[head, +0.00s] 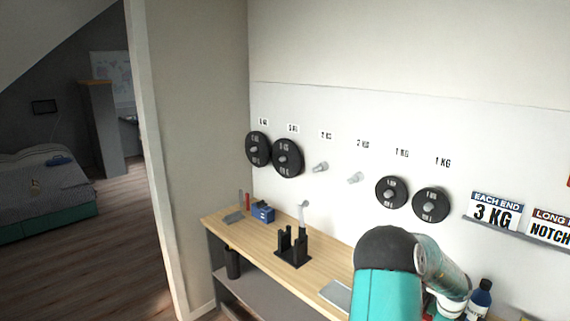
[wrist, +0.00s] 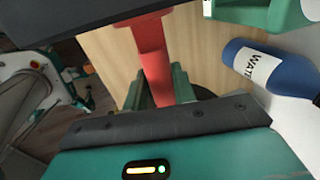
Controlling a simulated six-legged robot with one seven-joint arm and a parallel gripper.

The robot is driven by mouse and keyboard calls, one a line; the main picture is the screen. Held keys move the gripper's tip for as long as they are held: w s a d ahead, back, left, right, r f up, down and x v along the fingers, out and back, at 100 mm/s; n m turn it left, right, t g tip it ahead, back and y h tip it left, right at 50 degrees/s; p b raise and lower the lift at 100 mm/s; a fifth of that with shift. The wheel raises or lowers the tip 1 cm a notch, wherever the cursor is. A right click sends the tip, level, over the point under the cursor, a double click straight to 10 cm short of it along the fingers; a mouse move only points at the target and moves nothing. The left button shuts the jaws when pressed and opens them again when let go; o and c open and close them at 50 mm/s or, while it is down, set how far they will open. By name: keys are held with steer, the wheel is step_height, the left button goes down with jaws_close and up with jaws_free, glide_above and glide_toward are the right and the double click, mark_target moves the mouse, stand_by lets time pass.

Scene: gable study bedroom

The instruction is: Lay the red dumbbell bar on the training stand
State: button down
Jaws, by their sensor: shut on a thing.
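The red dumbbell bar (wrist: 152,60) shows in the wrist view, between the dark jaw pads of my gripper (wrist: 150,75). My gripper is shut on it. The bar has a wider red crosspiece at its upper end; its lower end is hidden behind the near pad. In the head view my teal arm reaches in at the bottom right and hides the gripper and the bar. The black training stand (head: 292,248) stands upright on the wooden bench (head: 262,246), left of my arm and apart from it. Its upright posts hold no bar.
A blue water bottle (wrist: 272,68) is right of the bar; it also shows in the head view (head: 480,298). Black plates (head: 287,158) hang on wall pegs. A "3 KG" sign (head: 495,211) stands on a ledge. A blue box (head: 263,212) and a grey tablet (head: 337,294) flank the stand.

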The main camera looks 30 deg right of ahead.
steer(key=shift+d, duration=0.1)
steer(key=c, duration=1.1)
jaws_free()
steer(key=shift+c, duration=0.2)
steer(key=shift+o, duration=0.4)
steer(key=shift+f, duration=0.1)
